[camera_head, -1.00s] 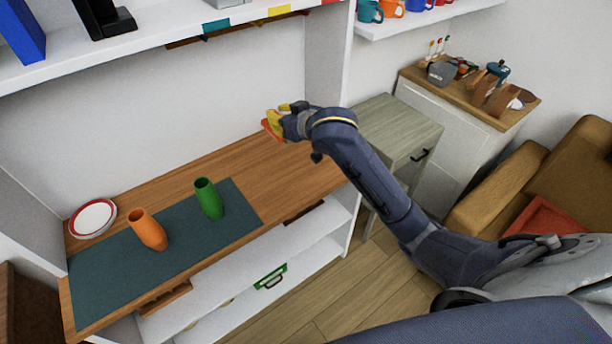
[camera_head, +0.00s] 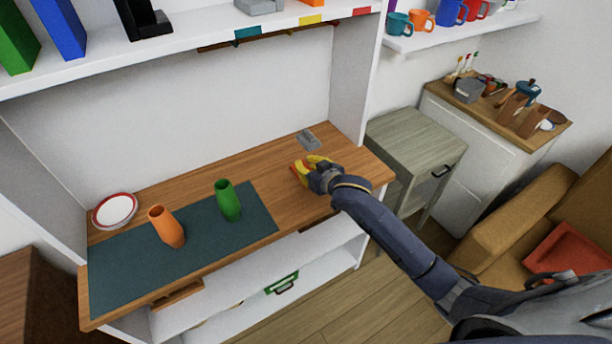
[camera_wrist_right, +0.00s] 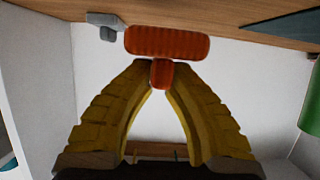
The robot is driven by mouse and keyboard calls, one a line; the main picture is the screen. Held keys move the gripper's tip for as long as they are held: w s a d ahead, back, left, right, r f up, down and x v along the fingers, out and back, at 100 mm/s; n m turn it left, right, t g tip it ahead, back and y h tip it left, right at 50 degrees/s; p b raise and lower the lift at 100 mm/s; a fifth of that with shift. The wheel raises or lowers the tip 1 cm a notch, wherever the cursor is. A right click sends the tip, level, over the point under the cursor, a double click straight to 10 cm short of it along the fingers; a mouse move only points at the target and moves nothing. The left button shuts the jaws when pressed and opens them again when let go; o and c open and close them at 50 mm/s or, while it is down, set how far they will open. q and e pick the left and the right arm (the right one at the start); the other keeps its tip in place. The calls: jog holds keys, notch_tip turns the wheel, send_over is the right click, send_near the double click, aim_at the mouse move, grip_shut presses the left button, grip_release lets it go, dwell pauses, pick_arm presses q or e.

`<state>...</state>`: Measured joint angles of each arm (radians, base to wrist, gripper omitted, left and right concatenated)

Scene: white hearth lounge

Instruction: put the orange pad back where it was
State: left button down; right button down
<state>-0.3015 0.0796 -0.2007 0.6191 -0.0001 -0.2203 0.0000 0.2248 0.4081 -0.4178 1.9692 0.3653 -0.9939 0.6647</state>
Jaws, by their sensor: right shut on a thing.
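My right gripper (camera_head: 298,170) is above the right part of the wooden worktop, its yellow fingers pointing left. In the right wrist view the fingertips (camera_wrist_right: 160,70) are shut on the small stub of the orange pad (camera_wrist_right: 167,41). The pad's wide ribbed part lies beyond the tips, close to the worktop; I cannot tell whether it touches. A small grey piece (camera_head: 308,139) sits on the worktop behind the gripper, near the back wall. It also shows beside the pad in the right wrist view (camera_wrist_right: 105,22). My left gripper is not in view.
A green vase (camera_head: 228,201) and an orange vase (camera_head: 167,227) stand on a dark teal mat (camera_head: 130,275). A red-rimmed plate (camera_head: 115,211) is at the far left. A white shelf (camera_head: 190,47) overhangs the back. Bare wood lies between mat and gripper.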

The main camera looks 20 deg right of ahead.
jog(key=shift+f, duration=2.25)
jog(key=shift+f, duration=0.1)
jog(key=c, duration=1.4)
grip_release()
jog(key=shift+s, duration=0.1)
jog(key=v, duration=1.2)
